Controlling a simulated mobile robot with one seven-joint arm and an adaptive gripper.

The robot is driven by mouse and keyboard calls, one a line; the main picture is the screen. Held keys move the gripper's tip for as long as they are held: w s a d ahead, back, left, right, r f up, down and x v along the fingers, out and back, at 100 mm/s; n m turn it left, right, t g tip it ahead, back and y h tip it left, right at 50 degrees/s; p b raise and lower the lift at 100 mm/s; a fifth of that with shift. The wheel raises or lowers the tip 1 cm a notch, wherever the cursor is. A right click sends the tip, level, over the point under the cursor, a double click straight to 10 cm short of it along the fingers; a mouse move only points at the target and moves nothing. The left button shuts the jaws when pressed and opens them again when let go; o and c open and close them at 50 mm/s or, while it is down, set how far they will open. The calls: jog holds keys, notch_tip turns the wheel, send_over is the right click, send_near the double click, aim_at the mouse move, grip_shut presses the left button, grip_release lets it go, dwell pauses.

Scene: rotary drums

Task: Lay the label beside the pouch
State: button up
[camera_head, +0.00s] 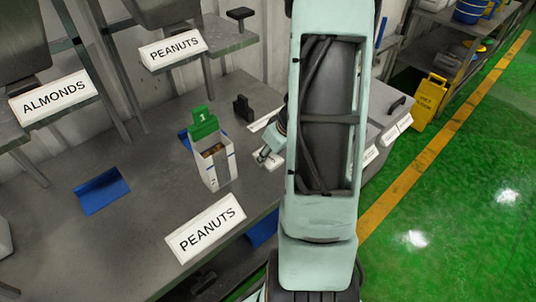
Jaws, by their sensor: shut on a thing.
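A white open pouch (213,168) with brown contents stands upright on the grey table, and a green tag (203,125) marked 1 rises behind it. My gripper (265,157) is low over the table to the right of the pouch, apart from it. It is shut on a pale, flat piece that looks like the label (275,164); my arm hides much of it, and I cannot tell whether it touches the table.
A PEANUTS sign (205,228) is at the table's front edge. A blue holder (101,191) lies at left and a black block (243,108) stands behind the pouch. Drum stands carry ALMONDS (53,97) and PEANUTS (172,49) signs. A yellow wet-floor sign (428,101) stands at right.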

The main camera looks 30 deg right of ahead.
jog(key=shift+s, duration=0.1)
jog(key=shift+f, duration=0.1)
jog(key=o, duration=1.1)
jog(key=shift+c, duration=0.2)
jog(key=shift+d+r, duration=0.1)
jog(key=shift+r, duration=0.25)
jog(key=p+v, duration=0.1)
jog(key=v, duration=1)
jog(key=shift+s+r+p, duration=0.2)
jog(key=shift+r+p, duration=0.05)
jog(key=shift+p, duration=0.15)
